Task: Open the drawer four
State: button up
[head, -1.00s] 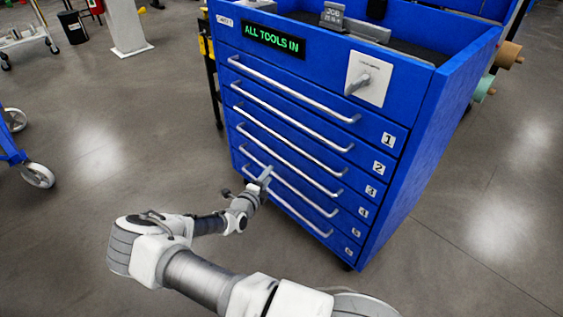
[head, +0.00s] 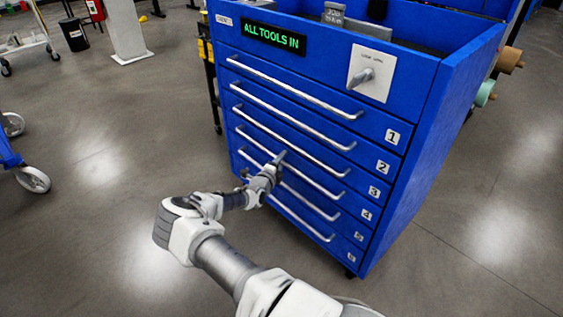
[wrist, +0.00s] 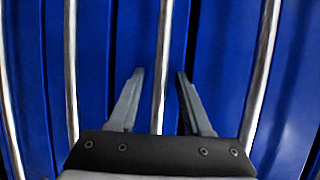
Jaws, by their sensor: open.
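Drawer four (head: 355,208) is in the blue tool cabinet, with a "4" label at its right end, and it looks shut. Its long silver handle (head: 320,183) slants across the front. My gripper (head: 279,157) is at about the middle of this handle, as far as the head view shows. In the wrist view, my gripper (wrist: 159,75) is open with one grey finger on each side of a silver bar (wrist: 162,60). The bar runs between the fingers with gaps on both sides. I cannot tell how deep the fingers reach past it.
The other drawers look shut, and neighbouring handles (wrist: 70,70) run close on both sides of my gripper. A lock panel (head: 370,75) and a green "ALL TOOLS IN" display (head: 273,38) are above. The floor (head: 100,220) to the left is mostly clear.

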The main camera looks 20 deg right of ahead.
grip_shut()
dwell(1.3)
